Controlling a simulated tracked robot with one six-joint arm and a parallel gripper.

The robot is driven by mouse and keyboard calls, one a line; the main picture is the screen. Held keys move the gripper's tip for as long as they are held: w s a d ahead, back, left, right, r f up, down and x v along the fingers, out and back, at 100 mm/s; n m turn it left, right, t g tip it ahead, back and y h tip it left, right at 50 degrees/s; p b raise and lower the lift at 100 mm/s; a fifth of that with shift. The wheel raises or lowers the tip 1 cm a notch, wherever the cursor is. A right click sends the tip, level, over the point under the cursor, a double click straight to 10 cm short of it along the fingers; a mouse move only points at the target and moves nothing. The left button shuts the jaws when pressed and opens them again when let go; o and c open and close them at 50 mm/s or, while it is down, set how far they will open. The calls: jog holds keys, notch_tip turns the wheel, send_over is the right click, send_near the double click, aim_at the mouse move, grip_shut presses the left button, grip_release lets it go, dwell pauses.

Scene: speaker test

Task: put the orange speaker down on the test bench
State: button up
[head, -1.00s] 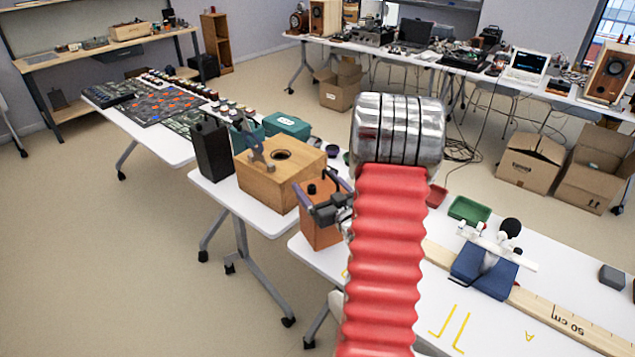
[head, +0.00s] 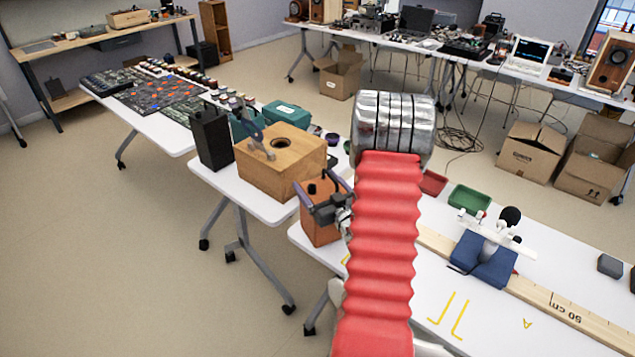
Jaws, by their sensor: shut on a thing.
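The orange speaker (head: 317,231) is a small upright box with a dark round spot on its top. In the head view it is over the left end of the white test bench (head: 386,274). My gripper (head: 323,190) is shut on its upper part, with one finger at each side. My red ribbed arm hides part of the bench just right of the speaker. I cannot tell whether the speaker's underside touches the bench. Yellow corner marks (head: 450,315) lie on the bench, right of my arm.
A wooden box (head: 270,172) and a black speaker (head: 211,140) stand on the table behind left. On the bench, a wooden ruler (head: 555,306), a blue stand (head: 483,262) and a green tray (head: 469,199) lie right of my arm. The bench front around the yellow marks is clear.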

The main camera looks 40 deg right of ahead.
jog(key=shift+r, duration=0.1)
jog(key=o, duration=2)
jog(key=v, duration=1.2)
